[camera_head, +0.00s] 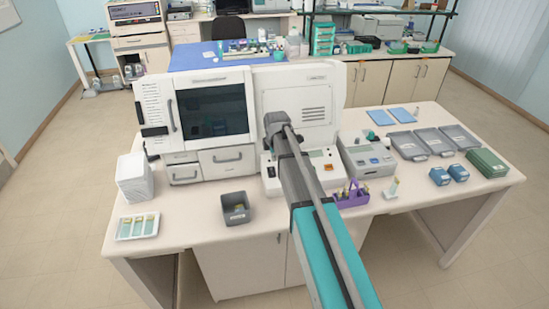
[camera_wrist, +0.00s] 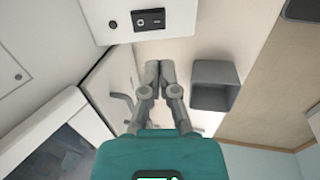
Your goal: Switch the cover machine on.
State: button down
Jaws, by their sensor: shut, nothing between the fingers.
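The large white machine (camera_head: 150,105) with a dark window stands at the back of the table. A lower white unit (camera_head: 269,175) sits in front of its right part, partly hidden by my arm. In the wrist view, a white panel (camera_wrist: 185,18) at the top carries a black rocker switch (camera_wrist: 149,20) and a small dark round knob (camera_wrist: 112,24). I cannot tell which way the rocker is set. My gripper (camera_wrist: 160,66) is shut and empty, its fingertips pointing toward the panel and apart from the switch in the picture. In the head view my arm hides the gripper.
A grey open bin (camera_wrist: 215,72) is right of my fingers; it also stands on the table front (camera_head: 231,217). A drawer handle (camera_wrist: 122,100) is close on the left. A purple rack (camera_head: 352,198) and a grey-white device (camera_head: 368,157) stand right of my arm.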

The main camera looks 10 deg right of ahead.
aim_at(272, 175)
jog(key=shift+b+x, duration=4.9)
jog(key=shift+x, duration=0.4)
jog(key=shift+a, duration=0.1)
